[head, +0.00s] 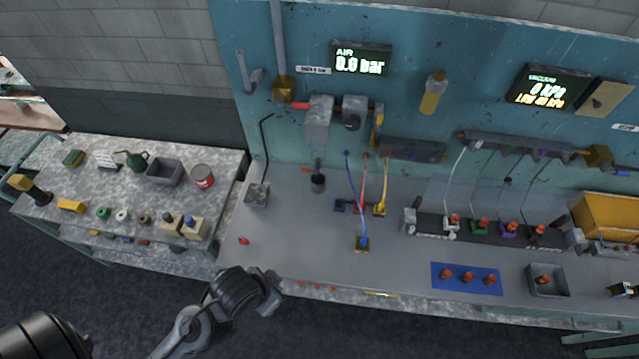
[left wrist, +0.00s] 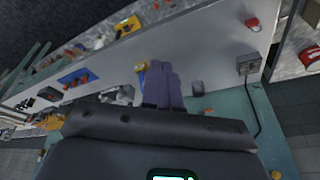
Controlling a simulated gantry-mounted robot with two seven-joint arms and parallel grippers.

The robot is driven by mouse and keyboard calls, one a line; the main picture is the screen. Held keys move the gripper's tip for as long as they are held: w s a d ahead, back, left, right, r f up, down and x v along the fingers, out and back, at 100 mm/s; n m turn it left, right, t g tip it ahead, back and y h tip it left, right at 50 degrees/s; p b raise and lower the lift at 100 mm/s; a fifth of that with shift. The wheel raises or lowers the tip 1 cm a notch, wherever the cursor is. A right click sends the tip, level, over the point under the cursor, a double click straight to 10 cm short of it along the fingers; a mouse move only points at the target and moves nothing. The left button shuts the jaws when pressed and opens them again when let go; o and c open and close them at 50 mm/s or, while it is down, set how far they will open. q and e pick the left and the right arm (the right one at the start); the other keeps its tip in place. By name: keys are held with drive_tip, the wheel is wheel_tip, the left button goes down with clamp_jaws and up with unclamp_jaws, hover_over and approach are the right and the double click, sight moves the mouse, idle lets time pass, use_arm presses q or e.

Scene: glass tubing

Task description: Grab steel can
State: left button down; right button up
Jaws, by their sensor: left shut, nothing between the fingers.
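A can with a red label and a grey top (head: 203,176), likely the steel can, stands on the side table at the left, right of a grey bin. It shows at the right edge of the left wrist view (left wrist: 309,57). My left gripper (head: 271,291) is in front of the main bench's front edge, right of and nearer than the can, and well apart from it. Its fingers (left wrist: 162,84) are shut and empty in the left wrist view. My right gripper is in neither view.
The grey bin (head: 164,172) and a green watering can (head: 136,161) stand beside the can. A gap separates the side table (head: 75,190) from the main bench (head: 300,235). A small red item (head: 243,240) lies on the bench's left end, and a grey block (head: 257,195) stands behind it.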

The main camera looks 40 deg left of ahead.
use_arm(q)
drive_tip(key=c, duration=1.8)
unclamp_jaws()
drive_tip(key=shift+c, duration=0.2)
drive_tip(key=o, duration=1.8)
